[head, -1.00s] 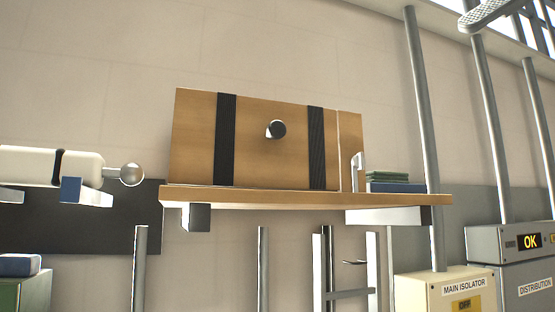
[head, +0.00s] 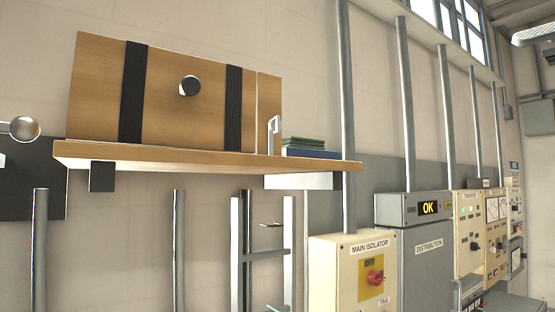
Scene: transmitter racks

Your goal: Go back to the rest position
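Neither of my grippers shows in the head view, so I cannot see whether they are open or shut. The view looks up at a wooden shelf (head: 210,160) on the wall. A wooden box (head: 185,105) with two black straps and a dark round knob stands on it. A small pale handle-like item (head: 274,135) stands at the box's right side, beside a stack of green and blue books or pads (head: 304,148).
Right of the shelf are the main isolator box (head: 352,275) with a red switch and the grey distribution cabinet (head: 428,240) with an OK display. Instrument racks (head: 480,235) stand further right. Vertical conduits (head: 408,120) run up the wall. A metal ball (head: 25,129) shows at the left edge.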

